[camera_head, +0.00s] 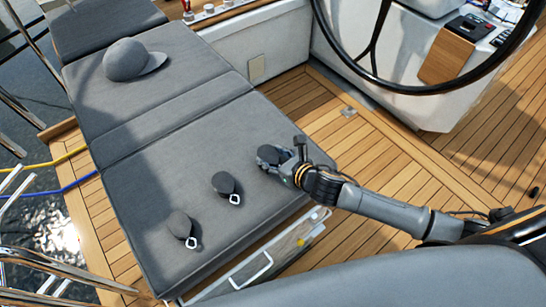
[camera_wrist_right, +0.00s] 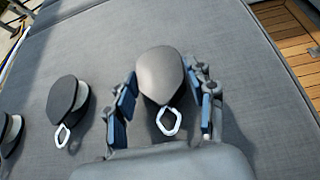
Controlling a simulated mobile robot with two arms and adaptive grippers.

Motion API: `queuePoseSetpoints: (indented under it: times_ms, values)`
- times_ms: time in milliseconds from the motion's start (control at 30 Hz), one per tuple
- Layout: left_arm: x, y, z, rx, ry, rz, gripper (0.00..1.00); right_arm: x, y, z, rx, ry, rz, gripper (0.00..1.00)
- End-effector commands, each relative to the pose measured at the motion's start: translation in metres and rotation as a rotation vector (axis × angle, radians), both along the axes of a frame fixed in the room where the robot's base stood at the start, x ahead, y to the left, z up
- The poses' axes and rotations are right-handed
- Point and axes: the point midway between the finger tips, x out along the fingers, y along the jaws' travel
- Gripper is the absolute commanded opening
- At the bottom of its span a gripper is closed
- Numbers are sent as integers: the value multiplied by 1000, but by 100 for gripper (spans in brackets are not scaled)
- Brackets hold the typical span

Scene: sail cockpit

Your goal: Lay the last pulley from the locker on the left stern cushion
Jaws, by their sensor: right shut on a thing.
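My right gripper (camera_head: 284,166) is over the right part of the near grey cushion (camera_head: 160,165). It is shut on a dark grey pulley (camera_head: 268,155) with a white shackle. In the right wrist view the held pulley (camera_wrist_right: 162,72) sits between the blue finger pads of the gripper (camera_wrist_right: 166,95), at or just above the cushion; any gap is hard to tell. A second pulley (camera_head: 223,183) and a third pulley (camera_head: 180,225) lie on the cushion to its left. My left gripper is not in view.
A locker (camera_head: 300,240) with a pale front and white handle is below the cushion's near edge. A grey cap (camera_head: 130,60) lies on the farther cushion. A steering wheel (camera_head: 385,80) stands at the upper right. Wooden deck (camera_head: 345,130) lies beside the bench.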

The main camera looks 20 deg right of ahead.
Motion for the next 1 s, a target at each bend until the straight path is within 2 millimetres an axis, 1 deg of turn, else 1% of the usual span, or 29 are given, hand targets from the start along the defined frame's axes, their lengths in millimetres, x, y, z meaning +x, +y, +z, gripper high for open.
queuePoseSetpoints:
  times_ms: [267, 367, 400, 467, 500, 767, 867, 1000]
  values:
    - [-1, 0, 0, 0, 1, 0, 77, 0, 0, -1, 0, -2, -1, 17]
    - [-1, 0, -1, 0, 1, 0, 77, 0, 0, -5, -1, -1, 0, 17]
    - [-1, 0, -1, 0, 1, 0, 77, 0, -1, -4, 0, 0, -1, 62]
    - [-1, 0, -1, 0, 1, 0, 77, 0, 0, -4, 0, 0, -1, 74]
    - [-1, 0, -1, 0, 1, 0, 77, 0, 0, -4, 0, 0, -1, 77]
    - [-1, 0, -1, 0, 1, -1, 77, 0, 0, -4, 0, 0, -1, 77]
    - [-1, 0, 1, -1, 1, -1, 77, -1, -1, 0, 0, -1, -1, 77]
    - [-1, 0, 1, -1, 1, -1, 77, -16, -7, 7, -1, 1, 0, 77]
